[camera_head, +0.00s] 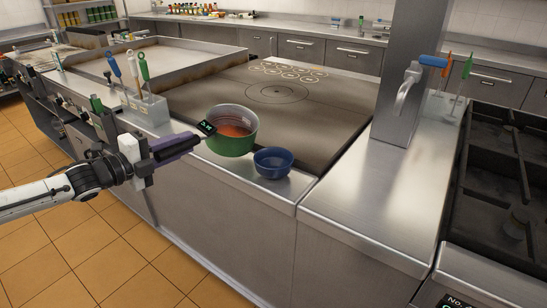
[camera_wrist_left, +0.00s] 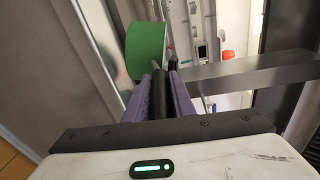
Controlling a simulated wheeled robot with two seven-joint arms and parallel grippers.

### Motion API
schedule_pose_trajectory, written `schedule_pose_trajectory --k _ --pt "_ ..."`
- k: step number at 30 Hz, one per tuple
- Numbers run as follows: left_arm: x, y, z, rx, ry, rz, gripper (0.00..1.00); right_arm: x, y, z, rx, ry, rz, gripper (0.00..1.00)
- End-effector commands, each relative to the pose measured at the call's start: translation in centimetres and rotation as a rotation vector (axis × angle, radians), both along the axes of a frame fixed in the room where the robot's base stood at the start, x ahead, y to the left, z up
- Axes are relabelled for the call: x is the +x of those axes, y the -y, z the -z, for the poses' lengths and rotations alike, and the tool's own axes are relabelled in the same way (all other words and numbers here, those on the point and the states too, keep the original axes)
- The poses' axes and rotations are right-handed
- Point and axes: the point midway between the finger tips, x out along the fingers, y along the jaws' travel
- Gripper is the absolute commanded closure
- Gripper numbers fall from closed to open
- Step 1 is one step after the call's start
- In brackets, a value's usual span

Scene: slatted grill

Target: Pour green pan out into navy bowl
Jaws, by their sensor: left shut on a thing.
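The green pan (camera_head: 232,143) has a pale inner wall and reddish contents, and looks about upright over the front steel ledge. I cannot tell whether it rests on the ledge or hangs just above it. My left gripper (camera_head: 202,133) reaches in from the left and is shut on the pan's dark handle. In the left wrist view the green pan (camera_wrist_left: 146,50) is beyond the purple fingers, which clamp the black handle (camera_wrist_left: 160,98). The navy bowl (camera_head: 272,163) sits on the steel ledge just right of the pan. The right gripper is not seen.
A utensil holder (camera_head: 145,108) with several tools stands left of the pan. The flat griddle (camera_head: 285,105) lies behind. A steel column with a tap (camera_head: 408,88) rises at the right. The steel counter (camera_head: 380,205) right of the bowl is bare.

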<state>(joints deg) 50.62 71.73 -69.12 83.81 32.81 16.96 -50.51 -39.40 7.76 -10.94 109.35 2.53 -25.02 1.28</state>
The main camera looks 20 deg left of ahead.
Motion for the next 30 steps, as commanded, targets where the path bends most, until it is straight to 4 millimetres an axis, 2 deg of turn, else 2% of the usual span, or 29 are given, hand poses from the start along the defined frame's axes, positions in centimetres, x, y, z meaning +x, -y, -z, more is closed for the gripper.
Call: schedule_pose_trajectory --k 1,11,30 --pt "-0.1 0.4 -0.6 0.016 0.018 0.003 1.0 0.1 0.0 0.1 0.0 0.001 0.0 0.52" --pt "-0.8 2.5 -1.5 0.166 0.073 0.003 1.0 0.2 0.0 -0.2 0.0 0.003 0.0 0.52" --pt "-1.2 3.6 -2.7 0.247 0.106 0.001 1.0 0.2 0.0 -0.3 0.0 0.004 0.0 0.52"
